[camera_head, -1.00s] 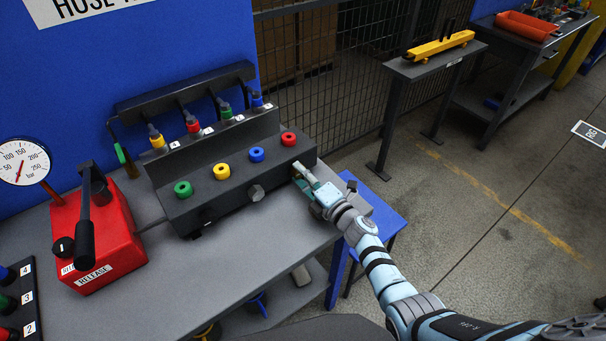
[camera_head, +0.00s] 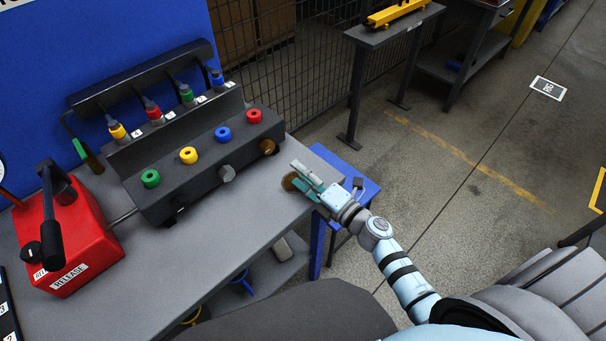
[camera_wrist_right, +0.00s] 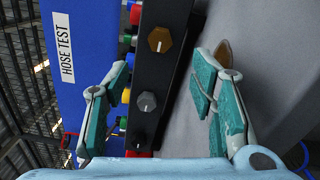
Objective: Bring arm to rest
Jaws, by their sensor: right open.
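My right arm comes in from the lower right in the head view. My right gripper (camera_head: 304,180) is open and empty over the right end of the grey bench (camera_head: 235,235), apart from the dark manifold block (camera_head: 205,165). In the right wrist view the teal fingers of my right gripper (camera_wrist_right: 155,100) stand wide apart. A brown knob (camera_head: 267,147) is on the block's front face, and it also shows in the wrist view (camera_wrist_right: 160,40). A brown round piece (camera_head: 289,182) shows beside the fingers, partly hidden. My left gripper is not in view.
A grey knob (camera_head: 227,173) is left of the brown one. Coloured rings, including a red one (camera_head: 254,116), sit on the block. A red release unit (camera_head: 75,240) stands at left. A blue stool (camera_head: 345,170) is beside the bench; open floor (camera_head: 470,170) lies right.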

